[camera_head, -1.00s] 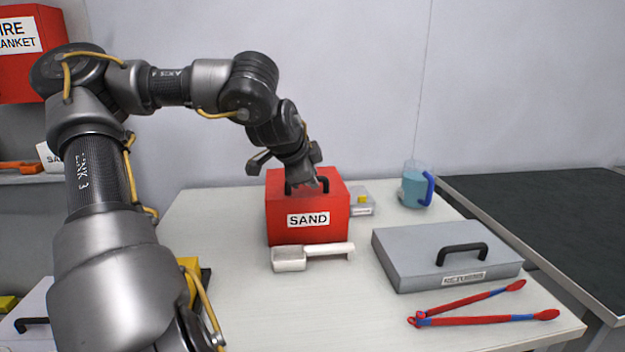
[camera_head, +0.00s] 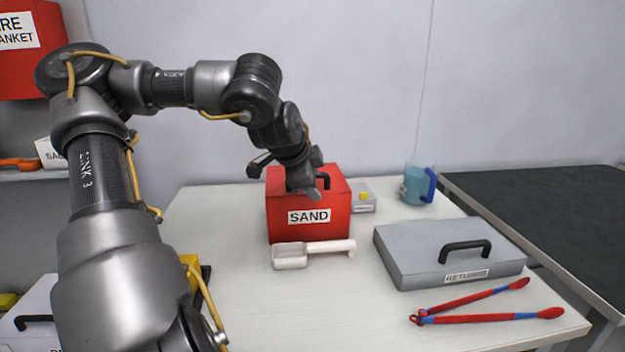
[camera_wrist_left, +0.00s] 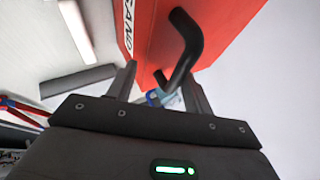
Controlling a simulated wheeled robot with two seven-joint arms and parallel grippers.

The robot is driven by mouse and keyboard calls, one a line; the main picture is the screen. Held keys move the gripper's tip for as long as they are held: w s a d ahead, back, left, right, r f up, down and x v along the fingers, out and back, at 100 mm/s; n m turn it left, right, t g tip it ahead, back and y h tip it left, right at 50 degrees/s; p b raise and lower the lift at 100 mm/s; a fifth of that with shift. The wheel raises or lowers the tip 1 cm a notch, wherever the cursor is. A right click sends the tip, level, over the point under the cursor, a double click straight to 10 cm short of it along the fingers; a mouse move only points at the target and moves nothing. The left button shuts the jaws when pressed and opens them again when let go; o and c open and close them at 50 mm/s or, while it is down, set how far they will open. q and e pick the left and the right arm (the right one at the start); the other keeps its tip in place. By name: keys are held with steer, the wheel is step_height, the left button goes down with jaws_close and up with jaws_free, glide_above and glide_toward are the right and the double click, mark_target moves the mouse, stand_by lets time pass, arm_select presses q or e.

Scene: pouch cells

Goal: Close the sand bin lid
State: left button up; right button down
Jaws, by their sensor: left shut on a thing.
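The red sand bin (camera_head: 285,213) with its "SAND" label stands at the back middle of the pale table. Its red lid (camera_head: 338,171) lies flat on top, with no gap visible at the front. The black lid handle (camera_head: 323,180) is partly hidden by my left gripper (camera_head: 312,183), which is over the lid from the upper left. In the left wrist view the handle (camera_wrist_left: 188,45) runs in toward the space between the fingers of my left gripper (camera_wrist_left: 158,88), which is shut on it; the exact contact is hard to see. My right gripper is out of view.
A white scoop (camera_head: 313,253) lies in front of the bin. A small grey box (camera_head: 363,203) and a blue jug (camera_head: 417,187) stand to its right. A grey case (camera_head: 410,258) and red-blue tongs (camera_head: 485,310) lie at the front right. The table's middle front is clear.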

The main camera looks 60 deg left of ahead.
arm_select(q)
steer(key=v, duration=1)
steer(key=shift+s+r+p, duration=0.25)
steer(key=shift+r+p, duration=0.05)
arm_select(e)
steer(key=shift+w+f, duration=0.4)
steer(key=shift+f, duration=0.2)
arm_select(q)
steer(key=shift+d, duration=0.1)
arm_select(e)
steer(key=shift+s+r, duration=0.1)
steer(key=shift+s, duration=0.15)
